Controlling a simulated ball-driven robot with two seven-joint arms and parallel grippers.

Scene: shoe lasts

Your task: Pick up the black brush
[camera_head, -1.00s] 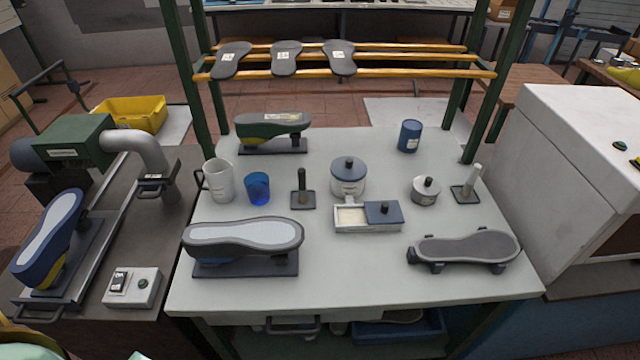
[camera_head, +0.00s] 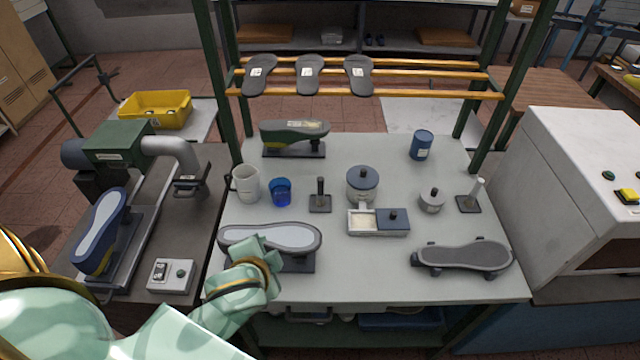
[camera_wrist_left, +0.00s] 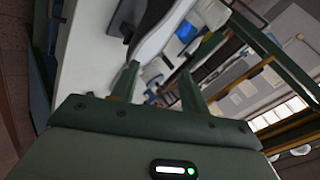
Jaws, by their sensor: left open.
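The black brush (camera_head: 320,198) stands upright on its flat square base on the white table, right of the blue cup (camera_head: 280,191). My left gripper (camera_head: 264,256) is at the table's front left, in front of and partly over the grey-topped shoe last (camera_head: 285,236). It is short of the brush, lower and to the left of it in the head view. In the left wrist view, my left gripper (camera_wrist_left: 160,84) has its two fingers apart with nothing held, and a shoe last (camera_wrist_left: 154,28) lies beyond them. I cannot make out the brush there. My right gripper is not in view.
The table's front middle (camera_head: 370,275) is clear.

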